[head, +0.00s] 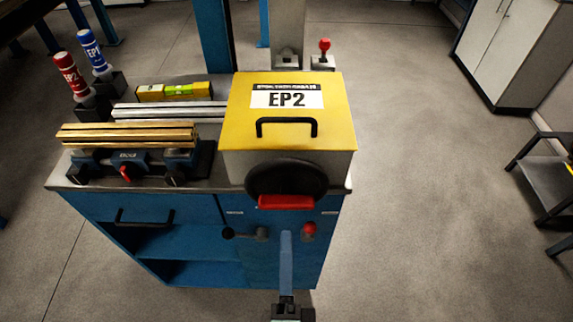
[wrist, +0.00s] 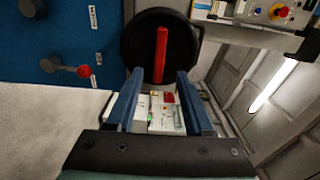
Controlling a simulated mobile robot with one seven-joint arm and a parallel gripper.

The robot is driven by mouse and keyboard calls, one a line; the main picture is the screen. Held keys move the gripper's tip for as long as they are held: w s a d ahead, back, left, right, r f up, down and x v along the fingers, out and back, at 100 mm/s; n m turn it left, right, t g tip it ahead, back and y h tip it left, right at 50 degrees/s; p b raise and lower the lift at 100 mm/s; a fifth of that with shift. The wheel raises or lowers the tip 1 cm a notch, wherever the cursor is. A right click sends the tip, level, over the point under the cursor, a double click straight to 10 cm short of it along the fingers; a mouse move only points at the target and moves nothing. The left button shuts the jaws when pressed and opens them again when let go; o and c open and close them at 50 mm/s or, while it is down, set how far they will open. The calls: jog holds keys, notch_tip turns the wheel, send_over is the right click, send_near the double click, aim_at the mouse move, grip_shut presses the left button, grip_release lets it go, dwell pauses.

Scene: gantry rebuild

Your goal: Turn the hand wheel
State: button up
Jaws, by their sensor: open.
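The hand wheel (head: 262,180) is a black disc with a red bar (head: 286,202) on the front of the yellow-topped EP2 box (head: 235,128). In the wrist view the wheel (wrist: 136,45) is face-on and the red bar (wrist: 161,52) runs up and down across it. My gripper (head: 286,236) is in front of and below the wheel in the head view. In the wrist view my gripper (wrist: 158,72) is open and empty, its blue fingers apart, one to each side of the bar's line. Whether the tips reach the wheel is unclear; they look short of it.
A red-knobbed lever (head: 309,230) and a black-knobbed lever (head: 228,232) stick out below the wheel. The blue bench (head: 185,208) carries a vise (head: 125,165), brass bars (head: 130,133) and a spirit level (head: 180,91) on the left.

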aim_at(287, 197)
jog(key=w+p, duration=0.1)
jog(key=w, duration=1.1)
jog(key=shift+w, duration=0.4)
jog(key=shift+c, duration=0.3)
grip_shut()
jog(key=shift+f, duration=0.1)
dwell(0.6)
